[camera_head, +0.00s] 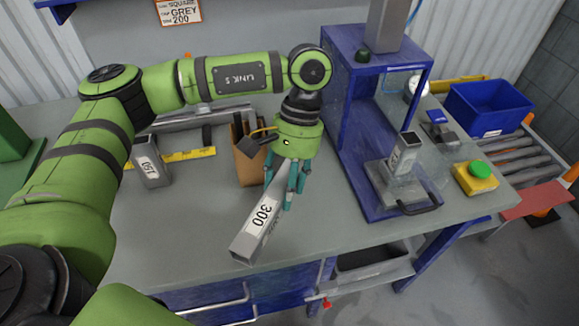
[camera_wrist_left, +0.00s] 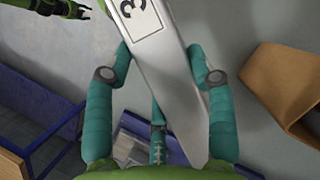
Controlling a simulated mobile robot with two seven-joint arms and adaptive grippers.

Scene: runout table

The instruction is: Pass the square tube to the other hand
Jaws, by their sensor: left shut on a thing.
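The square tube (camera_head: 256,222) is a long grey hollow tube with a white label reading 300. In the head view it slants from my left gripper down towards the table's front edge, its open end facing the front. My left gripper (camera_head: 291,184) points down and its teal fingers are shut on the tube. In the left wrist view the tube (camera_wrist_left: 175,85) runs between the fingers (camera_wrist_left: 160,75). I cannot tell whether its low end touches the table.
A blue press frame (camera_head: 345,130) holds a short labelled tube (camera_head: 405,150) at the right. A tube marked 150 (camera_head: 152,170) stands at the left. A cardboard box (camera_head: 247,168) is behind the tube. A yellow-green button box (camera_head: 476,178) and blue bin (camera_head: 488,108) are farther right.

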